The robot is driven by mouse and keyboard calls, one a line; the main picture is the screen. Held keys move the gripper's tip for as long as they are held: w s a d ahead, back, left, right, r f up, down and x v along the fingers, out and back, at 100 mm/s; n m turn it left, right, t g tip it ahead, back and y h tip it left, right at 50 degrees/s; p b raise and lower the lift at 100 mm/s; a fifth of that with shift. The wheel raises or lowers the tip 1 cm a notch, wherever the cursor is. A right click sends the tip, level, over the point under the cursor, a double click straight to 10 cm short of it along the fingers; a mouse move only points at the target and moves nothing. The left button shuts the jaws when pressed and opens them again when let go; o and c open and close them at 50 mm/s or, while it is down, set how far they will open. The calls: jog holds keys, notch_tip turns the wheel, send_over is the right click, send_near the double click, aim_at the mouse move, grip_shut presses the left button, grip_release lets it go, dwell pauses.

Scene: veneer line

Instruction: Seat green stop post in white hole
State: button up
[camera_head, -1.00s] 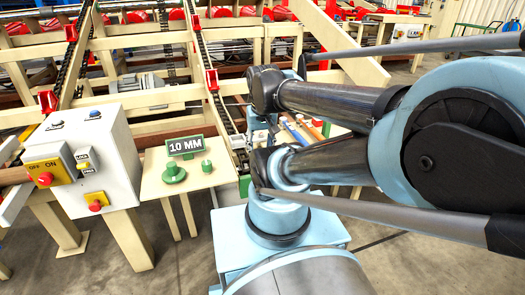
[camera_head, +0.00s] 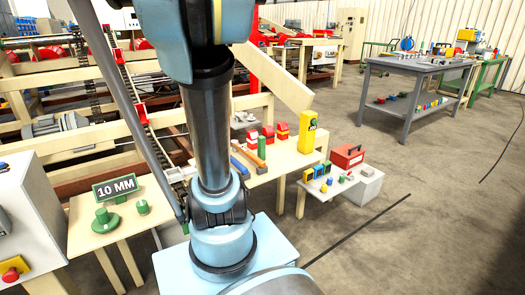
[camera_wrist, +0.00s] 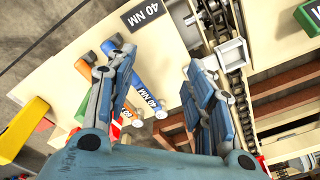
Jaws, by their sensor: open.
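My gripper (camera_wrist: 157,65) is open and empty in the wrist view, its two blue-grey fingers above a cream table; it is not visible in the head view. A green cylinder (camera_head: 262,148) stands upright on the middle table in the head view. A smaller green cylinder (camera_head: 143,207) and a wide-based green knob-like piece (camera_head: 104,222) stand by the "10 MM" sign (camera_head: 115,187). Part of a green object (camera_wrist: 308,18) shows at the wrist view's upper right. I cannot tell which green piece is the stop post. I cannot make out a white hole.
Blue (camera_wrist: 150,97) and orange (camera_wrist: 88,72) tools lie below and beside my gripper. A chain conveyor (camera_wrist: 238,85) runs close to its right finger. A yellow object (camera_wrist: 22,128) is at left. A red toolbox (camera_head: 347,156) sits on the low table. Open floor lies at right.

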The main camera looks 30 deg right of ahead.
jog(key=w+d+r+m, duration=0.2)
jog(key=w+d+m, duration=0.4)
jog(key=d, duration=0.6)
jog(key=m+g, duration=0.1)
jog(key=m, duration=0.2)
send_over(261, 137)
jog(key=f, duration=0.2)
jog(key=shift+m, duration=0.3)
jog(key=f, duration=1.2)
jog(key=shift+s+a, duration=0.1)
jog(key=shift+s, duration=0.15)
jog(key=shift+w+d+f, duration=0.15)
jog(key=shift+f, duration=1.1)
jog(key=shift+w+d+f, duration=0.1)
jog(key=shift+w+f, duration=0.05)
jog(key=shift+f, duration=1.1)
grip_shut()
